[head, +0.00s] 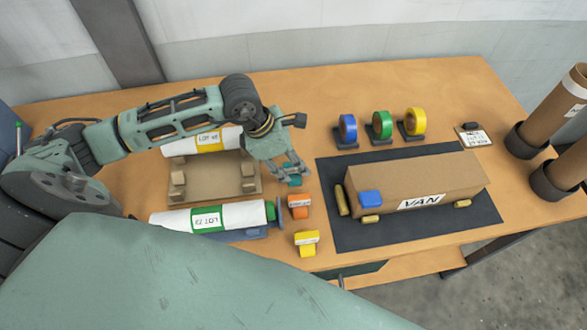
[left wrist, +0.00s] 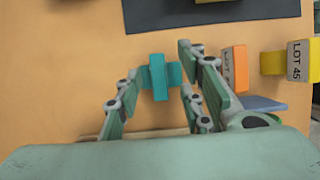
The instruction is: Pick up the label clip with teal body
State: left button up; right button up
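The label clip with teal body (head: 295,182) lies on the wooden table, left of the dark mat. In the left wrist view the teal clip (left wrist: 158,78) shows as a cross-like shape between the fingers. My left gripper (head: 291,172) is just above it, partly covering it in the head view. In the left wrist view my left gripper (left wrist: 160,62) is open, with one finger to each side of the clip and gaps between. No lettering can be read on the teal clip. My right gripper is not in view.
An orange clip (head: 299,206) and a yellow clip (head: 307,243) stand close by, toward the front. A labelled white roll (head: 235,215) and a wooden cradle (head: 215,190) lie left. The VAN box (head: 440,180) sits on the dark mat (head: 370,236). Tape rolls (head: 381,125) stand behind it.

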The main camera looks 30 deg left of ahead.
pick_arm(q)
jog(key=shift+x, duration=0.9)
jog(key=shift+r, duration=0.1)
jog(key=c, duration=0.9)
jog(key=shift+a+r, duration=0.1)
grip_shut()
